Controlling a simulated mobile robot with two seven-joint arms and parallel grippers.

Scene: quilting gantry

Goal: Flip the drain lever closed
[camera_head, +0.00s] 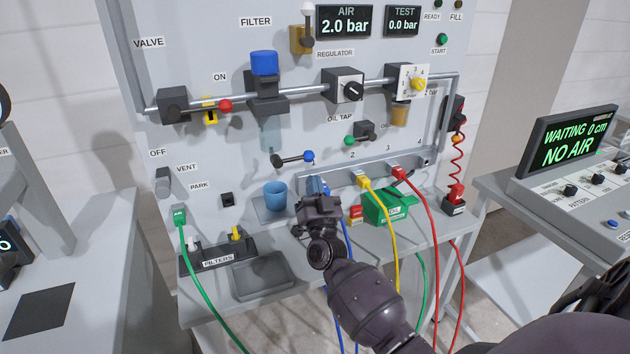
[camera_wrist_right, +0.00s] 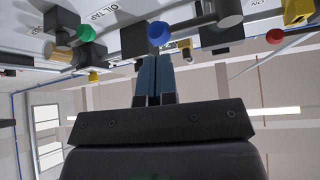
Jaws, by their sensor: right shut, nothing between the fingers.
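A lever with a blue ball knob (camera_head: 309,156) is mounted on the panel below the filter (camera_head: 264,80). Its bar lies almost level, with the pivot at left and the knob at right. I take it for the drain lever; no label on it is readable. My right gripper (camera_head: 317,184) is shut and empty, below the knob in the head view. In the right wrist view the shut fingers (camera_wrist_right: 154,78) point at the blue knob (camera_wrist_right: 160,33), which lies just beyond their tips; I cannot tell whether they touch. My left gripper is not in view.
The green-knobbed oil tap lever (camera_head: 350,140) sits up and right of the blue knob. A blue cup (camera_head: 276,196) stands left of my right gripper. Yellow (camera_head: 363,180) and red hose plugs and a green box (camera_head: 390,207) are to the right.

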